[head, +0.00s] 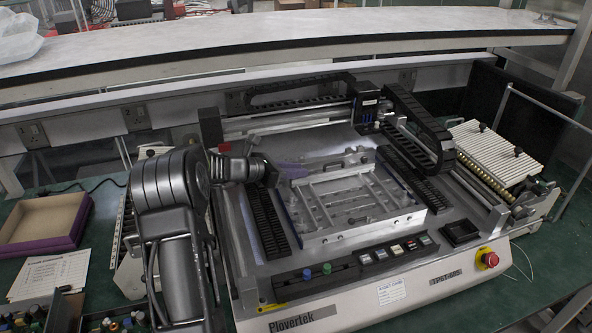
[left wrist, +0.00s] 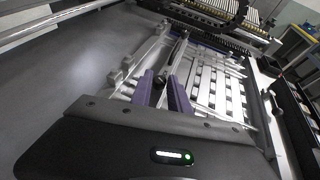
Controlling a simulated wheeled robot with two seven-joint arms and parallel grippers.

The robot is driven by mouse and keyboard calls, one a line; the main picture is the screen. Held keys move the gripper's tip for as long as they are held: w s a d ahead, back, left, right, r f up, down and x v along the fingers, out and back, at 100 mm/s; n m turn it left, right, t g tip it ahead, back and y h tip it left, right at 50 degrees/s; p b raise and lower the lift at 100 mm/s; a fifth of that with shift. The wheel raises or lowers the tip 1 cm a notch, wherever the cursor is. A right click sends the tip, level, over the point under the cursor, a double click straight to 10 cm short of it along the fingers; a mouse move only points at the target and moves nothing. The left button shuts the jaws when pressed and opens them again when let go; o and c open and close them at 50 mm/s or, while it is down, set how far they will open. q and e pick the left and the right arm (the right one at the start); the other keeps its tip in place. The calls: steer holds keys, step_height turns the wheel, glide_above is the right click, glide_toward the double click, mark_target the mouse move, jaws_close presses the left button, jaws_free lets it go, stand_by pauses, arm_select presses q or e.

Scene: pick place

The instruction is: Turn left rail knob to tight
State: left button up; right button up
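The machine carries a silver rail frame (head: 318,240) on its bed; its rails and bars also show in the left wrist view (left wrist: 222,72). My left gripper (head: 282,172) is over the back left corner of this frame, its purple fingers partly hidden by its dark body. In the left wrist view its two purple fingers (left wrist: 164,92) stand apart, with a narrow gap between them. A dark slim bar of the rail assembly (left wrist: 180,48) shows just beyond the fingertips. I cannot make out the left rail knob clearly; contact cannot be told. My right gripper is not in view.
A blue knob (head: 327,268), a green knob (head: 307,274) and a red emergency button (head: 490,259) are on the front panel. The black gantry cable chain (head: 420,120) arches at the back right. A cardboard tray (head: 40,222) lies on the green table at left.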

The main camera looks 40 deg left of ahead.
arm_select(q)
steer(key=o, duration=0.4)
steer(key=shift+s, duration=0.1)
steer(key=b+v, duration=0.1)
steer(key=v, duration=0.5)
steer(key=shift+s+a+r+b, duration=0.15)
steer(key=shift+s+b, duration=0.2)
steer(key=shift+s+a+r, duration=0.1)
steer(key=shift+s+r, duration=0.1)
steer(key=shift+s, duration=0.15)
